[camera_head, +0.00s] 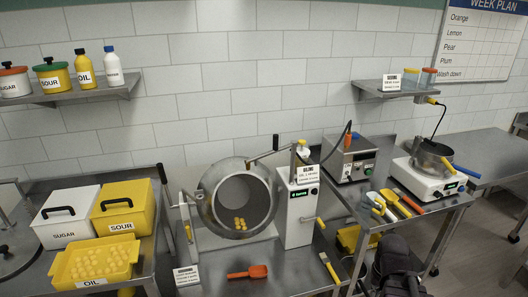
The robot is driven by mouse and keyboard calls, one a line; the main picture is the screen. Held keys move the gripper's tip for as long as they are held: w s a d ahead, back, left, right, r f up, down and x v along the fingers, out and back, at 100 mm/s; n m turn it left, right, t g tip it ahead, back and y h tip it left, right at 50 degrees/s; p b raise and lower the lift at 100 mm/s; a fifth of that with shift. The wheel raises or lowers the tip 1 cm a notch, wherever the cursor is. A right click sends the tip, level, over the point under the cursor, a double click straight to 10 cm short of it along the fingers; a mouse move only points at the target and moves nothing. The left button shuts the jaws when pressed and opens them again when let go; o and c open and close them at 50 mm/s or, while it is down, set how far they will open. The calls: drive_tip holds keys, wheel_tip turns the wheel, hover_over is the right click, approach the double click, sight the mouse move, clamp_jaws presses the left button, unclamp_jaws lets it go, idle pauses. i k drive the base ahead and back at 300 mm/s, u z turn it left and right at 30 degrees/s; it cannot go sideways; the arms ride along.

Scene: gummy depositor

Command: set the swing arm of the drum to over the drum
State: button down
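The drum (213,206) is a grey metal pan, its round mouth facing forward, with several yellow pieces (240,223) inside. A thin metal arm (262,156) with a dark grip runs at the drum's upper right rim, near the top of a white control post (297,212). Another thin bar with a dark handle (162,174) stands at the drum's left. I cannot tell for certain which of these is the swing arm. My gripper (398,284) is dark, at the bottom edge, right of and apart from the drum; its fingers are not clear.
An orange scoop (248,272) lies in front of the drum. Sugar (64,222) and sour (122,212) boxes and a yellow oil tray (92,264) stand left. A grey control box (350,160), several coloured tools and a white hot plate (430,178) with a pot occupy the right bench.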

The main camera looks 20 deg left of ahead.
sight(293, 144)
drive_tip(key=u, duration=0.25)
drive_tip(key=i, duration=0.95)
drive_tip(key=z, duration=0.25)
